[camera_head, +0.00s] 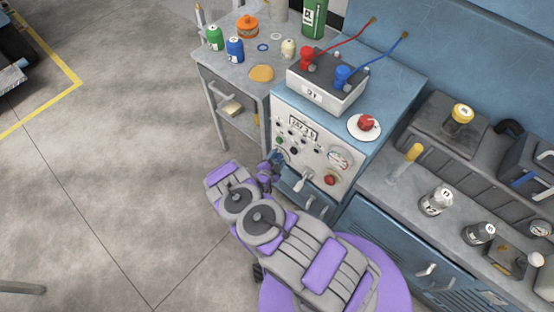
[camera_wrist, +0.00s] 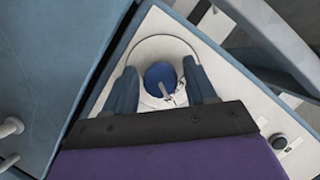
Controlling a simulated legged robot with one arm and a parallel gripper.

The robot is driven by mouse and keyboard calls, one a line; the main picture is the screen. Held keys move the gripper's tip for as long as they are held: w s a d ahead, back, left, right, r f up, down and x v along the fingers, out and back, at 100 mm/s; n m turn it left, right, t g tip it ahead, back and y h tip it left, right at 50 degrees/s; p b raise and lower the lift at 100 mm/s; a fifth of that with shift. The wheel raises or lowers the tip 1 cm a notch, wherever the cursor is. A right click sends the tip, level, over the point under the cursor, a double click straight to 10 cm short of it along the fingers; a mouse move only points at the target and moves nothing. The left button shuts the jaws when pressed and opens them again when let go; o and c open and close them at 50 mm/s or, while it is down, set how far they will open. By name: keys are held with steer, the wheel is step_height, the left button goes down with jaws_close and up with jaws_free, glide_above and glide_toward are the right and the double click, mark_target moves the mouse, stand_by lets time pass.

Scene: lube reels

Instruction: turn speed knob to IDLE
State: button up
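The speed knob seems to be the round blue knob (camera_wrist: 160,80) with a pale pointer bar, set on a pale round dial plate on the panel. In the wrist view my gripper (camera_wrist: 162,88) has one finger on each side of it, with a narrow gap visible on both sides. The pointer bar tilts toward the lower right of that view. No IDLE marking is readable.
The panel also carries a display (camera_head: 303,127), a gauge (camera_head: 339,158), a red button (camera_head: 330,180) and a lever (camera_head: 303,180). A battery (camera_head: 318,92) with red and blue clamps sits on top. A bench with bottles (camera_head: 436,201) stands right.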

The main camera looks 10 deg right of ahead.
steer(key=shift+a, duration=0.2)
steer(key=c, duration=0.6)
steer(key=shift+c, duration=1.1)
steer(key=shift+d+n, duration=0.1)
steer(key=shift+n, duration=0.2)
steer(key=n+g+h, duration=0.1)
steer(key=n+g, duration=0.1)
steer(key=n, duration=0.1)
steer(key=shift+n+g, duration=0.3)
steer(key=shift+n, duration=0.1)
steer(key=n+g+h, duration=0.1)
steer(key=n+g, duration=0.1)
steer(key=n, duration=0.1)
steer(key=shift+n+h, duration=0.3)
steer(key=shift+n, duration=0.1)
steer(key=shift+w+a, duration=0.1)
steer(key=shift+a, duration=0.1)
steer(key=o, duration=1.1)
steer(key=shift+c, duration=0.2)
